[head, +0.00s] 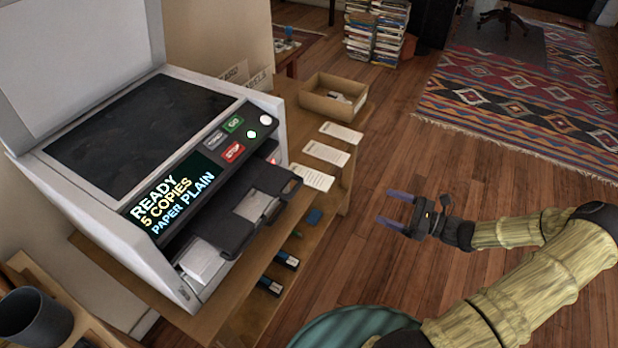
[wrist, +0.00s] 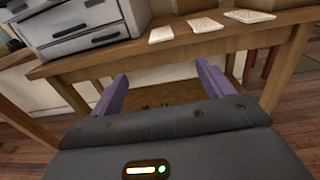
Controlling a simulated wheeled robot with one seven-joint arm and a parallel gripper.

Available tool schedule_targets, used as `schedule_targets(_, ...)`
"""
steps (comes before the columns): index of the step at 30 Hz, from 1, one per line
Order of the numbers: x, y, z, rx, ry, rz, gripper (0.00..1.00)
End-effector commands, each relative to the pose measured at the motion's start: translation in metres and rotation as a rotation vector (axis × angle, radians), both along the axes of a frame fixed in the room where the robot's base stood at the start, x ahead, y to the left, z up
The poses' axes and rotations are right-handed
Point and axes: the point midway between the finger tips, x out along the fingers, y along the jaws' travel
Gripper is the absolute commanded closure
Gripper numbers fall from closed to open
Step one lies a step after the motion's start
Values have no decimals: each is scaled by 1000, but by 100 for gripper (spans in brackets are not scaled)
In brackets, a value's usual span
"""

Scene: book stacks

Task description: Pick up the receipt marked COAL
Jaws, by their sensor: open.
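Three white paper slips lie in a row on the wooden table to the right of the copier: a far slip (head: 341,133), a middle slip (head: 326,153) and a near slip (head: 312,177). Their print is too small to read, so I cannot tell which one is marked COAL. They also show along the table top in the wrist view (wrist: 205,25). My gripper (head: 392,208) is open and empty, with purple fingers, out in the air to the right of the table. In the wrist view its fingers (wrist: 160,92) face the table's edge, below the slips.
The copier (head: 190,90) with its lid up fills the left of the table (head: 345,190). An open cardboard box (head: 318,101) stands behind the slips. A shelf below holds small boxes (head: 287,260). Book stacks (head: 376,30) stand on the floor farther back.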

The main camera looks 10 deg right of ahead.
Motion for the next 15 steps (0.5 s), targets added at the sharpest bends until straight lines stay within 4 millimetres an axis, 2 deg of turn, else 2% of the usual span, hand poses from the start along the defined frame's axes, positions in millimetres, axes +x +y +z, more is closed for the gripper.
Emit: schedule_targets(15, 45, 69, -2, 1, 1, 5, 20)
